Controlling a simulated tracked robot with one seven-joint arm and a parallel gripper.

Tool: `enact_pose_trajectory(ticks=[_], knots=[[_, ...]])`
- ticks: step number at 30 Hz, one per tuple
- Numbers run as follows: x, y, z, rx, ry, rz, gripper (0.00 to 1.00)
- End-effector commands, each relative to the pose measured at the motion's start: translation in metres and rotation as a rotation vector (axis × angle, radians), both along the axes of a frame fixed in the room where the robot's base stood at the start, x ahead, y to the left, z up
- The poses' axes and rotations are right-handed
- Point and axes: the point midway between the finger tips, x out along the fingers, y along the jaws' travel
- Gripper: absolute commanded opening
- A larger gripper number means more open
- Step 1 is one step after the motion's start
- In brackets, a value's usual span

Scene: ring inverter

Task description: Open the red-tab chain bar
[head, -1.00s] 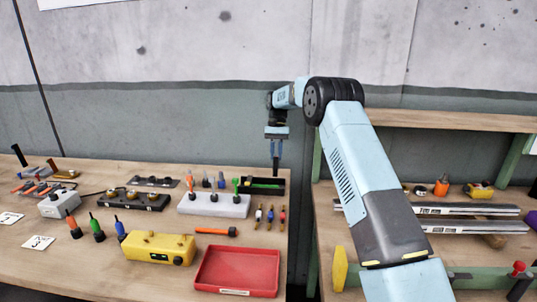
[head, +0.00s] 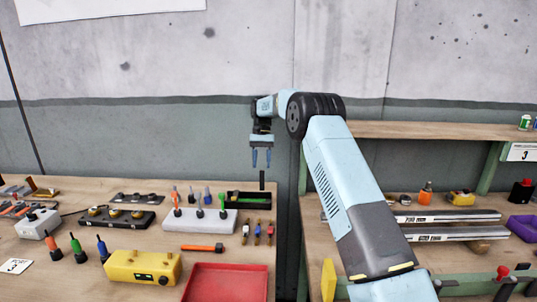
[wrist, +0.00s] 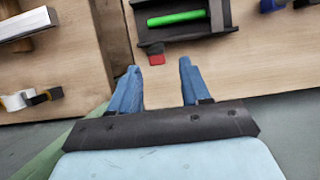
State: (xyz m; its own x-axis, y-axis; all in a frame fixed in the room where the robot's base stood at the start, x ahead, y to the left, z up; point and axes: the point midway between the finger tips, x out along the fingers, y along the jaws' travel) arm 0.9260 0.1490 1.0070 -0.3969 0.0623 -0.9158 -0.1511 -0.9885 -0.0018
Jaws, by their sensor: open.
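A small red tab (wrist: 156,60) shows in the wrist view at the edge of a black tray-like holder (wrist: 185,34), between my fingertips in the picture. I cannot tell whether this is the chain bar's tab. A bright green rod (wrist: 176,17) lies in the holder.
A grey block (head: 195,219) with coloured pegs, a yellow box (head: 142,266) and a red tray (head: 226,284) stand in front. A gap separates the left bench from the right one, where silver bars (head: 445,216) lie. The wall is close behind.

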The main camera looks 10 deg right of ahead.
Motion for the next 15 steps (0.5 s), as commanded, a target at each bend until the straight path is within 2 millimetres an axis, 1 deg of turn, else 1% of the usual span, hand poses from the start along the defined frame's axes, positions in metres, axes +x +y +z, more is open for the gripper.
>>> enact_pose_trajectory(ticks=[1,8,15], knots=[[-0.002,0.000,0.006,0.000,-0.001,0.000,0.47],[-0.018,-0.003,0.024,0.000,-0.001,0.000,0.47],[-0.040,-0.007,0.051,0.000,-0.001,0.000,0.47]])
